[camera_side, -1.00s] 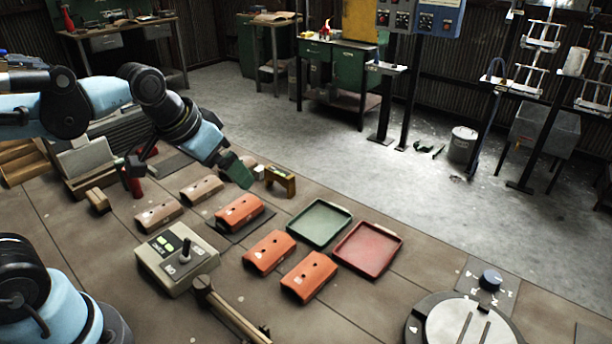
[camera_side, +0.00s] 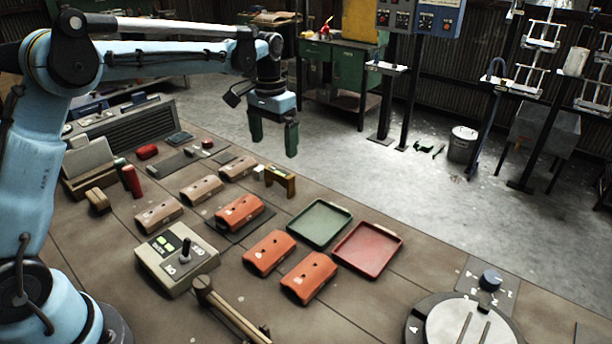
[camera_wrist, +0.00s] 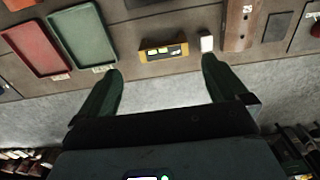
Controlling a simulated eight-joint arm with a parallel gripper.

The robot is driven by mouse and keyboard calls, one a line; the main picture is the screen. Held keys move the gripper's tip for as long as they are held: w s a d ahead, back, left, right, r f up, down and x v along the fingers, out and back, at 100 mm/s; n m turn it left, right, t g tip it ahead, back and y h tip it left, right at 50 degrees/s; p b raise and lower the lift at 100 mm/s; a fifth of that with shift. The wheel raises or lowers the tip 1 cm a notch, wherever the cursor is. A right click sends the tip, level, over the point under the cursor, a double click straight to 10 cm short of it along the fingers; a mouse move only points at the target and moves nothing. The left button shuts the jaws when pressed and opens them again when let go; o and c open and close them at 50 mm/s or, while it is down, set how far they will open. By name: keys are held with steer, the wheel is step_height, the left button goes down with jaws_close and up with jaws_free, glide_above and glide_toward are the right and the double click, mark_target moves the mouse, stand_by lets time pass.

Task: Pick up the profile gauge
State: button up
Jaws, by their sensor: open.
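A small yellow-brown, bridge-shaped piece, which looks like the profile gauge (camera_side: 280,181), stands upright on the bench near its far edge. My gripper (camera_side: 274,146) has two green fingers, spread apart and empty, pointing down. It hangs above the gauge in the side view, clearly apart from it. The wrist view shows the open fingers (camera_wrist: 162,68) with nothing between them.
A small white block (camera_side: 258,172) stands close beside the gauge. Several orange and tan curved pieces (camera_side: 240,212) lie nearby. A green tray (camera_side: 347,212) and a red tray (camera_side: 396,241) are to the right. A control box (camera_side: 160,273) with a lever stands in front.

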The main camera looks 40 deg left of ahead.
mark_target(277, 172)
steer(key=shift+w+a+f, duration=0.1)
steer(key=shift+w+f, duration=0.1)
steer(key=shift+f, duration=0.4)
step_height(277, 172, down, 6)
steer(key=shift+f, duration=0.1)
steer(key=shift+w+a+f, duration=0.1)
steer(key=shift+w+f, duration=0.05)
steer(key=shift+f, duration=1.15)
steer(key=shift+w+f, duration=0.15)
steer(key=shift+f, duration=1.15)
steer(key=c, duration=0.7)
steer(key=shift+o, duration=0.2)
steer(key=shift+r, duration=0.2)
